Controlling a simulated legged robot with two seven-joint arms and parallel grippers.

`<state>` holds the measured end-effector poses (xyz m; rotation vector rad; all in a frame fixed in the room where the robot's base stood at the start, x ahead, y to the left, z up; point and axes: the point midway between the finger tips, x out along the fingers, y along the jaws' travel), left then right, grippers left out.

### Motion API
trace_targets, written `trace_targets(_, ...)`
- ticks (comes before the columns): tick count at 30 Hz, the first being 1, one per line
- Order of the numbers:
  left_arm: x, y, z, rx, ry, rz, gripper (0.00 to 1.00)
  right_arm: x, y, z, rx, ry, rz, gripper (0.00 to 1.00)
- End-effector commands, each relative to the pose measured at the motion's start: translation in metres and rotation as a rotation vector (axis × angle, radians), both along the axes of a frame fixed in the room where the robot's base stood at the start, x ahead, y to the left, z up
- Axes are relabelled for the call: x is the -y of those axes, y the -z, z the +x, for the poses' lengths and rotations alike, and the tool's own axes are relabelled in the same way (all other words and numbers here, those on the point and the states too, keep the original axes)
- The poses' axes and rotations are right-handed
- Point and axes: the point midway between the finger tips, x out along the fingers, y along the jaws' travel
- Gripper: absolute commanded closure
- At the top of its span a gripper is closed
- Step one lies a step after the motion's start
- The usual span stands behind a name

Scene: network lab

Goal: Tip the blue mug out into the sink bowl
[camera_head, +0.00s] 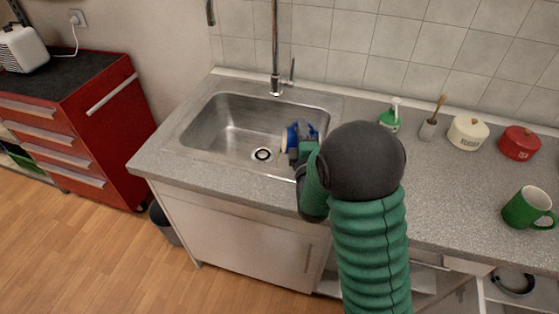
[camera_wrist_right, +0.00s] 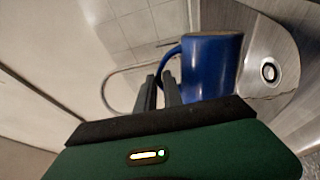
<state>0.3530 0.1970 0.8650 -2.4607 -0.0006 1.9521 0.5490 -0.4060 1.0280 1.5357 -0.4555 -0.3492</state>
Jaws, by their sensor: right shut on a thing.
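The blue mug (camera_head: 296,134) is held over the right part of the steel sink bowl (camera_head: 222,112). It looks tilted onto its side in the head view, with its mouth towards the left; its contents cannot be seen. My right gripper (camera_head: 304,149) is shut on the mug's handle. In the right wrist view the fingers (camera_wrist_right: 160,92) close on the handle beside the blue mug (camera_wrist_right: 208,70), and the sink bowl (camera_wrist_right: 285,35) with its drain lies to the right. My left gripper is not in view.
The tap (camera_head: 275,50) stands behind the bowl. A green-and-white soap bottle (camera_head: 390,117), a brush in a holder (camera_head: 430,126), a cream pot (camera_head: 467,133), a red pot (camera_head: 519,144) and a green mug (camera_head: 527,208) stand on the counter to the right. A red drawer cabinet (camera_head: 95,125) is left.

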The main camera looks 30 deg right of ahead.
Motion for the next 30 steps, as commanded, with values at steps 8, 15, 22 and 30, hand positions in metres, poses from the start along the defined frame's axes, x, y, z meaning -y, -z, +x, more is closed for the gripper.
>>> trace_targets(8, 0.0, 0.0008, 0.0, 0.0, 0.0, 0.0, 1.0, -0.0017, 0.0009, 0.0016, -0.013, 0.0, -0.029, 1.0)
trace_targets(15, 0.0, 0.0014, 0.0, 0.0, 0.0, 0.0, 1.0, -0.0041, 0.0025, 0.003, -0.026, 0.0, -0.053, 1.0)
trace_targets(22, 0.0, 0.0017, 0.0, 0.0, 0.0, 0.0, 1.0, -0.0065, 0.004, 0.0044, -0.04, 0.001, -0.077, 1.0)
trace_targets(30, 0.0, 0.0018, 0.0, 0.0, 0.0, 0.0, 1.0, -0.0092, 0.0059, 0.006, -0.056, 0.0, -0.106, 1.0)
